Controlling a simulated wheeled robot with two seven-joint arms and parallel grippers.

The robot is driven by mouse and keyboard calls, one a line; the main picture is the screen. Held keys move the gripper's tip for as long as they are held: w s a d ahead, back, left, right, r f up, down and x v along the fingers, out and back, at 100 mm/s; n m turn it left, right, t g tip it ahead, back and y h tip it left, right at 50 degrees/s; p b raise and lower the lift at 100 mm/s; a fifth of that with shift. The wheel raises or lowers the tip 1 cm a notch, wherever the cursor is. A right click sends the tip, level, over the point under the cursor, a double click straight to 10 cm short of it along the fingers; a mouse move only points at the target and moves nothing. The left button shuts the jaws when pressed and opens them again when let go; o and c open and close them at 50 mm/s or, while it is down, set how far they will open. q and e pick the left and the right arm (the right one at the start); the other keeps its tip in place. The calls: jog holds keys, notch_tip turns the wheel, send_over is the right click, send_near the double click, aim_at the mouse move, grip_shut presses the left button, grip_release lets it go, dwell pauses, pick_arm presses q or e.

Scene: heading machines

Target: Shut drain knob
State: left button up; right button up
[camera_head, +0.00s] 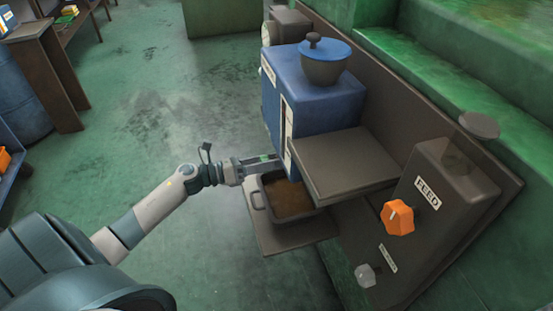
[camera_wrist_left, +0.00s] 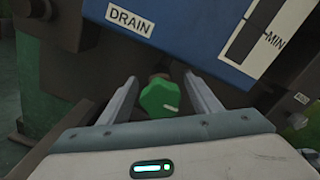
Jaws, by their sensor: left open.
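The green drain knob (camera_wrist_left: 160,97) sits under the white DRAIN label (camera_wrist_left: 130,19) on the blue tank, in the left wrist view. It has a pale mark on its face. My left gripper (camera_wrist_left: 161,80) is open, with one finger on each side of the knob; I cannot tell whether either touches it. In the head view my left gripper (camera_head: 270,162) reaches the lower side of the blue tank (camera_head: 315,95), and the knob cannot be made out there. My right gripper is not in view.
A tray of brown liquid (camera_head: 290,198) stands on a ledge below the tank. A grey shelf (camera_head: 345,165) juts out above it. Open green floor (camera_head: 150,90) lies to the left.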

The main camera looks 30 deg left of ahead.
pick_arm(q)
jog(key=shift+w+d, duration=0.35)
jog(key=c, duration=1.1)
